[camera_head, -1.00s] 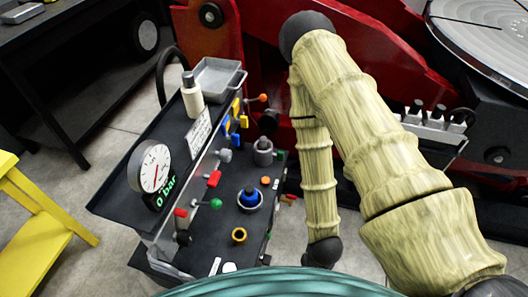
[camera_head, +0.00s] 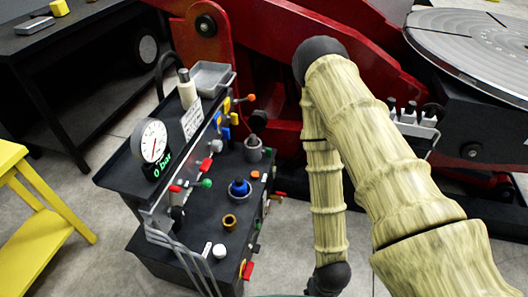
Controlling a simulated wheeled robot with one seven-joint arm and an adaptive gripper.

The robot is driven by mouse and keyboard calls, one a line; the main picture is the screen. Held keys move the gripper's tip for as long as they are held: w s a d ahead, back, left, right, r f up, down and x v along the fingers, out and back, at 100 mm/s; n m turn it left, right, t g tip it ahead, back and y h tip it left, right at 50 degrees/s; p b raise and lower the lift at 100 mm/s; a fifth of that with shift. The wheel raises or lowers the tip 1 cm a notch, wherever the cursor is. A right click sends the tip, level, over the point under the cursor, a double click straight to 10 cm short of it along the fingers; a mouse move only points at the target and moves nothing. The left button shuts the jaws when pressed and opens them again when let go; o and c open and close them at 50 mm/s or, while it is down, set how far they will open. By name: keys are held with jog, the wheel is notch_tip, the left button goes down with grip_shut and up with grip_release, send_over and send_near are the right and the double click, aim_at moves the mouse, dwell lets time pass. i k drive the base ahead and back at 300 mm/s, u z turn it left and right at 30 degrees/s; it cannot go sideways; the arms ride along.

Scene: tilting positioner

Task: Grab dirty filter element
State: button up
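I cannot pick out the dirty filter element for certain. On the lower deck of the black cart (camera_head: 198,228) stand a grey cylindrical cup (camera_head: 253,149), a blue-topped part in a round holder (camera_head: 239,190), a small brass ring (camera_head: 229,221) and a white round cap (camera_head: 219,251). My arm, in a tan cover, bends at a black elbow and hangs down to the right of the cart. It ends in view at a black joint near the bottom edge. My gripper is not in view.
The cart's upper shelf carries a gauge (camera_head: 151,140) with a "0 bar" display, a cream bottle (camera_head: 187,89) and a grey tray (camera_head: 211,78). Coloured valve handles line its panel. Red machinery (camera_head: 265,65) stands behind, a yellow stand (camera_head: 45,205) left. Floor between stand and cart is clear.

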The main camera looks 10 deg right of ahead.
aim_at(252, 142)
jog(key=z, duration=0.9)
jog(key=i, duration=0.65)
jog(key=u, duration=1.6)
